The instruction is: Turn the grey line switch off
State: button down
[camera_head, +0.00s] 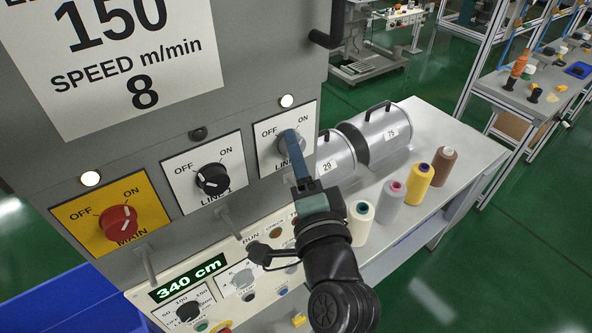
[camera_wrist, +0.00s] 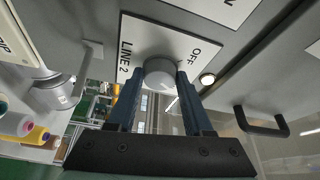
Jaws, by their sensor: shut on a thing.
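The grey line switch (camera_head: 290,139) is a round grey knob on a white plate (camera_head: 267,131) marked OFF and ON, at the right of the panel. It also shows in the wrist view (camera_wrist: 159,72), on a plate reading LINE 2. My gripper (camera_head: 292,153) reaches it from the front and below. In the wrist view its blue fingers (camera_wrist: 160,84) lie on either side of the knob, shut on it. The knob's pointer is hidden, so I cannot tell its setting. The lamp (camera_head: 287,101) above this plate is lit white.
A black line switch (camera_head: 212,179) with a dark lamp (camera_head: 198,133) and a red main switch (camera_head: 118,221) with a lit lamp (camera_head: 90,178) are to the left. Metal pegs (camera_head: 147,266) and a black handle (camera_head: 327,38) stick out. Several thread cones (camera_head: 390,205) stand on the right bench.

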jog(key=n+y+b, duration=0.1)
jog(key=n+b, duration=0.3)
jog(key=b, duration=0.2)
jog(key=f+n+t+y+b, duration=0.1)
jog(key=n+y+b, duration=0.1)
jog(key=n+b, duration=0.2)
jog(key=n+y+b, duration=0.1)
jog(key=n+b, duration=0.3)
jog(key=b, duration=0.6)
jog(key=shift+w+d+f+t+y, duration=0.15)
jog(key=shift+d+f+t+y, duration=0.15)
jog(key=n+y+b, duration=0.1)
jog(key=n+b, duration=0.2)
jog(key=n+g+y+b, duration=0.1)
jog(key=n+y+b, duration=0.1)
jog(key=b, duration=0.1)
jog(key=shift+w+r+n+b, duration=0.1)
jog(key=shift+n+b, duration=0.3)
jog(key=shift+r+n+g+y+b, duration=0.2)
jog(key=shift+n+g+y+b, duration=0.25)
jog(key=shift+n+b, duration=0.55)
jog(key=shift+r, duration=0.1)
jog(key=shift+c, duration=1.5)
grip_release()
